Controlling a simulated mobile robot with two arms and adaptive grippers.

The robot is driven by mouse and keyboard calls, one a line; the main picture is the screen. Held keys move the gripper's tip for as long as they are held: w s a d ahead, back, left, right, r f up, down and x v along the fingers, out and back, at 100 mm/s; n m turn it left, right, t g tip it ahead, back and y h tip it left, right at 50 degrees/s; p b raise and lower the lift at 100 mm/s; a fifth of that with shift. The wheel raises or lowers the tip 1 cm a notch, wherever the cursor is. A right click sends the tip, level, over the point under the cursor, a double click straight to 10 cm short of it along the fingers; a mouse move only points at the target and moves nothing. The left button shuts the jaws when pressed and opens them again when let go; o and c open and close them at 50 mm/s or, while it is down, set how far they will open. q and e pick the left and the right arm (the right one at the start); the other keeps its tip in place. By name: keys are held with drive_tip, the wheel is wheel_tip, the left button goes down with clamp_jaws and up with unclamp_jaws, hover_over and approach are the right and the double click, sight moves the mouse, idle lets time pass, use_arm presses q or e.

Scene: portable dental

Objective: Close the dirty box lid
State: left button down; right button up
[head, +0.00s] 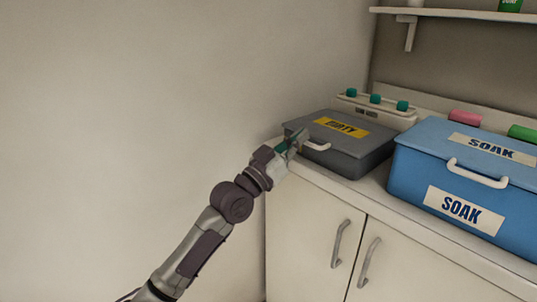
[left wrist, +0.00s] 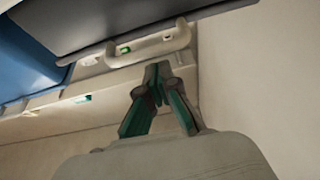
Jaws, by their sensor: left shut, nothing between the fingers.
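The dirty box (head: 374,162) is dark grey and stands on the counter. Its grey lid (head: 350,145) carries a yellow "DIRTY" label and lies about flat over the box in the head view. I cannot tell whether a small gap is left under it. The pale lid handle (head: 317,146) is at the front edge. My left gripper (head: 299,139) is shut and empty at the lid's front left corner, beside the handle. In the left wrist view, the fingertips (left wrist: 157,70) are together just below the handle (left wrist: 150,46), with the lid edge (left wrist: 110,37) above. My right gripper is not in view.
A larger blue "SOAK" box (head: 420,178) stands close to the right of the dirty box. A pale rack with green knobs (head: 375,105) is behind it. White cabinet doors with handles (head: 340,243) are below the counter. The wall at left is bare.

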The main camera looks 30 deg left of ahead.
use_arm(q)
drive_tip(key=r+v, duration=0.1)
drive_tip(key=v, duration=0.8)
drive_tip(key=shift+s+p, duration=0.35)
drive_tip(key=shift+s, duration=0.2)
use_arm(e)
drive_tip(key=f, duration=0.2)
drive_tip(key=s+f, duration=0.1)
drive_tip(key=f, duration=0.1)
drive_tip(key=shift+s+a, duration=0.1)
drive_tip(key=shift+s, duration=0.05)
